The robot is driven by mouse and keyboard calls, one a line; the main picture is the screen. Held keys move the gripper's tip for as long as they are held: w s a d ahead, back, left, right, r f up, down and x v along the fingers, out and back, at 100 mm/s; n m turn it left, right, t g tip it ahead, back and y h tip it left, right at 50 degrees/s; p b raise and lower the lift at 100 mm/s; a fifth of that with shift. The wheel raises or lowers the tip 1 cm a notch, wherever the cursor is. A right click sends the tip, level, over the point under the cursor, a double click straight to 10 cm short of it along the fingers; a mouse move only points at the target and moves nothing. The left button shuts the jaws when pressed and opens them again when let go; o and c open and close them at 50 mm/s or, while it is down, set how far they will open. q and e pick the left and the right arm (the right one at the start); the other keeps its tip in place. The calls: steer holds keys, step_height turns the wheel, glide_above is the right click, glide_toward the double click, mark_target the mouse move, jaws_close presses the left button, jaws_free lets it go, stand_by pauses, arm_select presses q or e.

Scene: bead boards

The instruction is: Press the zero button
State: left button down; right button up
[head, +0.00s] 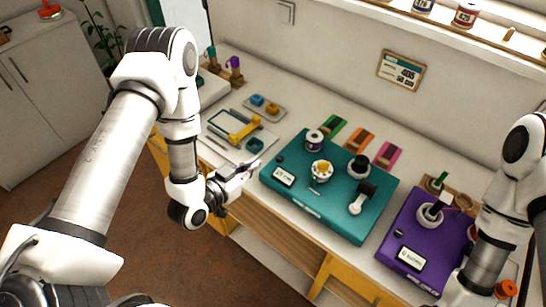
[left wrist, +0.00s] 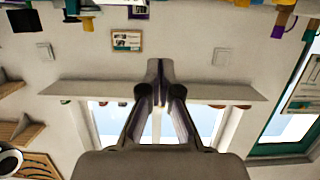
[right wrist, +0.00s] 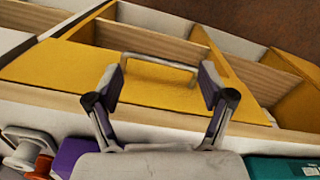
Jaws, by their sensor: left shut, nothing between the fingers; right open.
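The teal box (head: 330,215) stands on the worktop with a small display (head: 285,177) on its front left. The purple box (head: 405,218) to its right has a larger display (head: 411,258). A small dark round spot (head: 280,159) shows near the teal box's left edge, but I cannot tell which part is the zero button. My left gripper (head: 254,165) is shut and empty, just left of the teal box's left corner; its closed fingers (left wrist: 160,68) also show in the left wrist view. My right gripper (right wrist: 161,86) is open and empty in the right wrist view, facing yellow drawer fronts.
Spools (head: 314,138) and a yellow-topped cup (head: 321,170) stand on the teal box, with a black-headed white part (head: 361,197) near its right side. Coloured trays (head: 359,140) lie behind it. A yellow-handled tool (head: 238,128) lies to the left.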

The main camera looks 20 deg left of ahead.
arm_select(q)
steer(key=b, duration=0.3)
glide_above(276, 164)
steer(key=f, duration=0.2)
steer(key=shift+s+a+f, duration=0.15)
steer(key=shift+s+f, duration=0.15)
steer(key=shift+s, duration=0.05)
steer(key=f+b, duration=0.1)
steer(key=f, duration=0.1)
steer(key=f+b, duration=0.1)
steer(key=shift+w+f+b, duration=0.3)
steer(key=shift+w+f, duration=0.05)
steer(key=shift+f, duration=0.2)
steer(key=shift+r, duration=0.1)
steer(key=shift+s, duration=0.1)
